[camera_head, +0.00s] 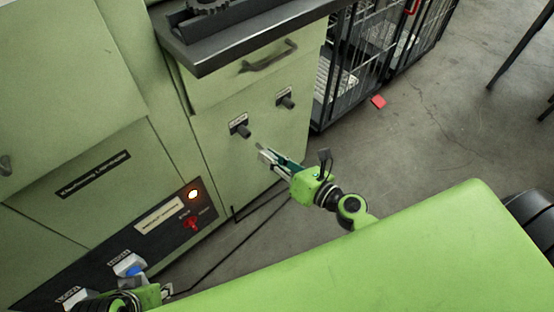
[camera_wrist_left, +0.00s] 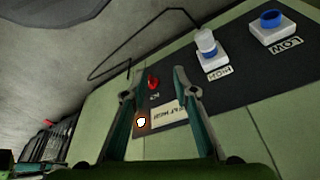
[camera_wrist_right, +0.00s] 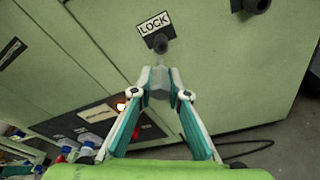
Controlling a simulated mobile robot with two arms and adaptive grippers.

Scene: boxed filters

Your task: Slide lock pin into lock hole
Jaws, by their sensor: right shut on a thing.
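My right gripper (camera_head: 265,156) is shut on a small grey lock pin, seen between its fingertips in the right wrist view (camera_wrist_right: 159,80). The pin points toward the black fitting marked LOCK (camera_wrist_right: 159,43), which holds the lock hole, on the green cabinet front. This fitting also shows in the head view (camera_head: 240,129). The pin's tip is just below the fitting in the picture; I cannot tell whether they touch. The hole's opening is not clear. My left gripper (camera_wrist_left: 154,84) is open and empty in front of the dark control panel.
A second black fitting (camera_head: 286,101) sits to the right of the LOCK one, under a drawer handle (camera_head: 270,57). The control panel (camera_head: 95,250) has a lit lamp (camera_head: 194,194), a red switch (camera_head: 190,223) and white-and-blue buttons. Black wire cages (camera_head: 345,75) stand at the right.

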